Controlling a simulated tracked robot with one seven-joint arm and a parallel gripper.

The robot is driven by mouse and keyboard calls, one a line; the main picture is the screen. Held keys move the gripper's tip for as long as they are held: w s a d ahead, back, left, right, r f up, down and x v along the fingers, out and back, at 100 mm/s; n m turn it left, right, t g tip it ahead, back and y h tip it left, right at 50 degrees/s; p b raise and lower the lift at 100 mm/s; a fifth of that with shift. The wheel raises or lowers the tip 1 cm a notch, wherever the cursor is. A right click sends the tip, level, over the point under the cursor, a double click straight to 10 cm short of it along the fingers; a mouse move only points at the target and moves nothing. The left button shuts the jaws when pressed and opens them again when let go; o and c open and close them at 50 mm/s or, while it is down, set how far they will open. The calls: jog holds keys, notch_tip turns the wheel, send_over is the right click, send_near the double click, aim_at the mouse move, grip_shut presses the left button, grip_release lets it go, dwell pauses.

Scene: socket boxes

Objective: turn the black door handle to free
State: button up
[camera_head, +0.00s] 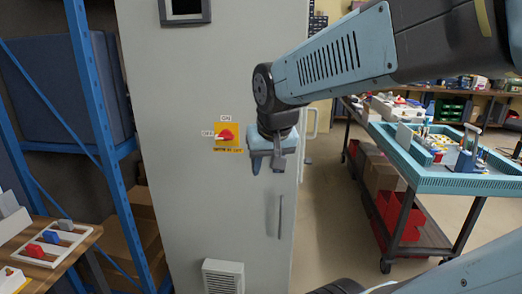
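The tall light grey cabinet (180,180) stands in the middle of the head view. A slim, dark, upright handle (280,216) shows near the right edge of its door, roughly vertical. My gripper (267,168) hangs in front of the door, pointing down. It is above and slightly left of the handle in the picture, with a gap below its fingertips. Its two pale blue fingers look apart with nothing between them. How far the gripper is from the door's surface is hard to tell.
A red rotary switch (227,134) on a yellow plate sits left of my gripper. A vent (223,277) is low on the cabinet. A blue shelf rack (97,120) stands left, a blue-topped cart (445,180) right. Open floor (335,225) lies between cabinet and cart.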

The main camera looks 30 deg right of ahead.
jog(key=w+d+f+m, duration=0.1)
jog(key=w+d+f, duration=0.1)
jog(key=w+d, duration=0.3)
jog(key=w+d+f+m+g+h, duration=0.1)
jog(key=w+d+f+m, duration=0.1)
jog(key=w+d, duration=0.3)
jog(key=w+d+f+m, duration=0.1)
jog(key=w+d+f, duration=0.1)
jog(key=w+d, duration=0.3)
jog(key=shift+w+f, duration=0.2)
jog(key=shift+w, duration=2.1)
jog(key=shift+w+d+f, duration=0.1)
jog(key=shift+w+d, duration=0.1)
jog(key=shift+w+f+h, duration=0.1)
jog(key=shift+f+h, duration=0.2)
jog(key=shift+f, duration=0.1)
grip_shut()
